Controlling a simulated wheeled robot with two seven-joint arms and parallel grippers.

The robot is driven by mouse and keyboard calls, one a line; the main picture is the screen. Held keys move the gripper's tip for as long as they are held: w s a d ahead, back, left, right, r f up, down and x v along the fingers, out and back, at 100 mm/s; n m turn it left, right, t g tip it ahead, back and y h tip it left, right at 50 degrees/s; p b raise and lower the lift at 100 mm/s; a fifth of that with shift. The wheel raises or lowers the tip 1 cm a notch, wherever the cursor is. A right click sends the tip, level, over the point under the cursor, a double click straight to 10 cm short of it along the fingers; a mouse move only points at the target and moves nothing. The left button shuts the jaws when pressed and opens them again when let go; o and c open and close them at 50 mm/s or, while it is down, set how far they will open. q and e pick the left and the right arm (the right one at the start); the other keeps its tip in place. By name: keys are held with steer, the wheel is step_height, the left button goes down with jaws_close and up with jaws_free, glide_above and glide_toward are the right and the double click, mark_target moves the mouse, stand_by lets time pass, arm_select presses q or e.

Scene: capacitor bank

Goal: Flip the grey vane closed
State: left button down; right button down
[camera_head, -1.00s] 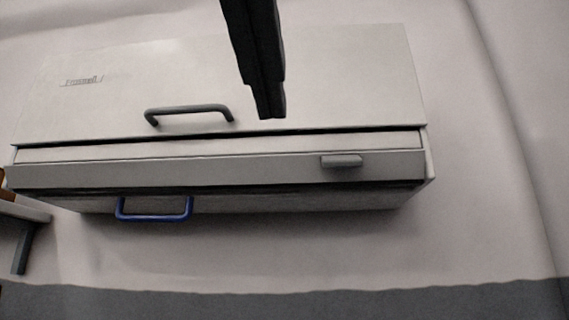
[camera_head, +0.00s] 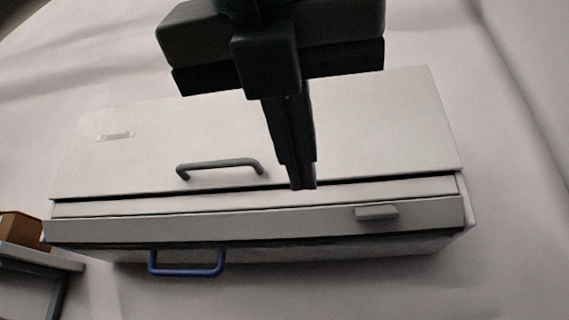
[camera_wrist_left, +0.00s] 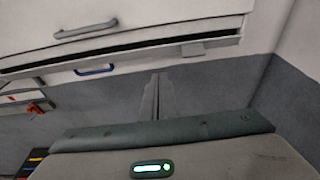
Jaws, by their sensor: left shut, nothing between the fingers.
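A pale grey cabinet has a broad upper panel (camera_head: 380,130) with a dark grey bar handle (camera_head: 219,166). Below it a narrow long front strip (camera_head: 300,221) carries a small grey tab (camera_head: 376,212) at its right. A dark gap shows between panel and strip. I cannot tell which of these is the grey vane. My left gripper (camera_head: 303,187) is shut and empty, pointing down in front of the upper panel's lower edge, right of the bar handle and left of the tab. In the left wrist view its fingertips (camera_wrist_left: 158,78) show below the cabinet. My right gripper is out of view.
A blue handle (camera_head: 187,265) hangs on the cabinet's lower part. A small stand (camera_head: 40,257) with a brown box (camera_head: 22,230) is at the left. Bare wall lies right of the cabinet.

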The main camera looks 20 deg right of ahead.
arm_select(q)
steer(key=p, duration=0.3)
glide_toward(316, 217)
step_height(316, 217, down, 3)
steer(key=w, duration=0.2)
steer(key=w+d+p, duration=0.1)
steer(key=w+d+r+p, duration=0.1)
steer(key=p, duration=0.1)
steer(key=shift+w+d+r, duration=0.2)
steer(key=shift+d+r, duration=0.05)
steer(key=shift+r, duration=0.05)
steer(key=shift+w+d, duration=0.1)
steer(key=shift+w, duration=0.1)
